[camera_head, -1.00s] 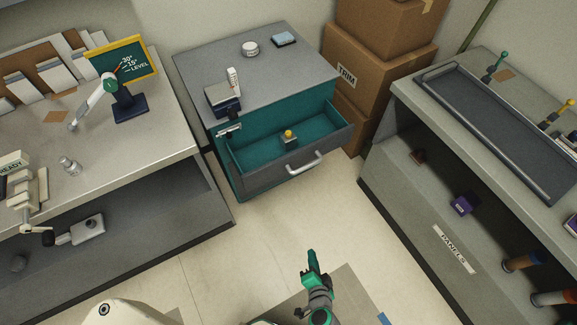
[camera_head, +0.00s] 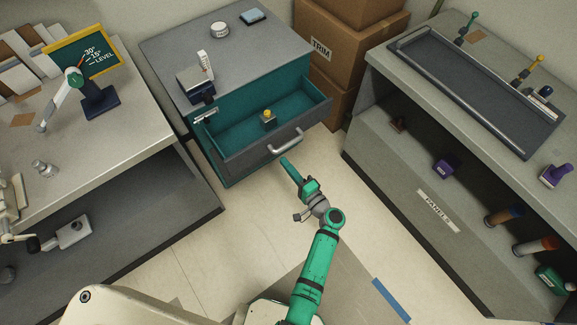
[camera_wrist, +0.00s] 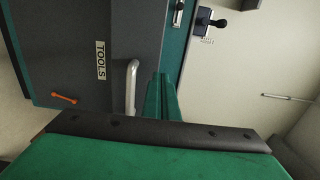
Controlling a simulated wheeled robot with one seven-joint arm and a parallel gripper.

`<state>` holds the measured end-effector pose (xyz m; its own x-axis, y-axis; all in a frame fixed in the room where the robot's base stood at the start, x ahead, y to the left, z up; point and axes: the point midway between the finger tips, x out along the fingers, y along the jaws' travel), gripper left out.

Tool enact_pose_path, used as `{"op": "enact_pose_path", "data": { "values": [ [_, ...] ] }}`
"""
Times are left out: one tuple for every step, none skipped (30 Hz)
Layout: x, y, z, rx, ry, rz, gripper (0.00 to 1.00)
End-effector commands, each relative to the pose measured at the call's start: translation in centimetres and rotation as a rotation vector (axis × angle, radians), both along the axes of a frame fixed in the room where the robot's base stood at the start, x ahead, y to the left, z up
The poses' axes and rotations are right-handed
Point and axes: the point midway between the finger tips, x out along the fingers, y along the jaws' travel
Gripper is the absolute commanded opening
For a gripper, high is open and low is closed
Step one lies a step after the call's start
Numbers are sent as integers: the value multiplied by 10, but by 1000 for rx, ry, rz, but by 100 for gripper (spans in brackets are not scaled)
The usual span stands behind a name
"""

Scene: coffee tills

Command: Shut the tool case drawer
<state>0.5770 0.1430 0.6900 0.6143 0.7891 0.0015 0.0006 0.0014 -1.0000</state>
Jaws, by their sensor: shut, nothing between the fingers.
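The tool case (camera_head: 217,52) is a teal cabinet with a grey top. Its drawer (camera_head: 262,153) stands pulled out, with a small grey item with a yellow top (camera_head: 268,117) inside. The drawer's pale bar handle (camera_head: 285,142) is on its grey front. In the wrist view the front (camera_wrist: 75,60) shows a TOOLS label (camera_wrist: 101,60) and the handle (camera_wrist: 131,88). My gripper (camera_head: 286,163) is shut and empty, just in front of the drawer, below the handle in the head view. In the wrist view its fingers (camera_wrist: 160,92) appear just right of the handle; contact cannot be told.
A workbench (camera_head: 120,150) stands close on the left. A shelf unit with a PANELS label (camera_head: 437,211) and a dark tray (camera_head: 470,85) on top stands on the right. Cardboard boxes (camera_head: 335,50) are stacked behind.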

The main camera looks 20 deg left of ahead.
Motion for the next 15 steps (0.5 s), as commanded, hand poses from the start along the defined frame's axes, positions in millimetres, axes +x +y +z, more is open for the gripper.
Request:
{"op": "enact_pose_path", "data": {
  "values": [
    [7, 9, 1, 0, -1, 2, 0],
    [10, 14, 1, 1, -2, 3, 0],
    [15, 20, 1, 0, -1, 3, 0],
    [18, 24, 1, 1, -1, 3, 0],
    [22, 29, 1, 0, -1, 3, 0],
    [26, 35, 1, 0, -1, 2, 0],
    [29, 39, 1, 0, 0, 3, 0],
    [33, 44, 0, 0, 0, 3, 0],
    [38, 49, 1, 1, -1, 2, 0],
    [40, 53, 1, 0, 0, 1, 0],
    [43, 57, 0, 0, 0, 2, 0],
    [47, 61, 1, 0, 0, 2, 0],
    [50, 64, 1, -1, -1, 1, 0],
    [52, 67, 1, -1, -1, 0, 0],
    [54, 70, 0, -1, 1, 0, 0]
  ]
}}
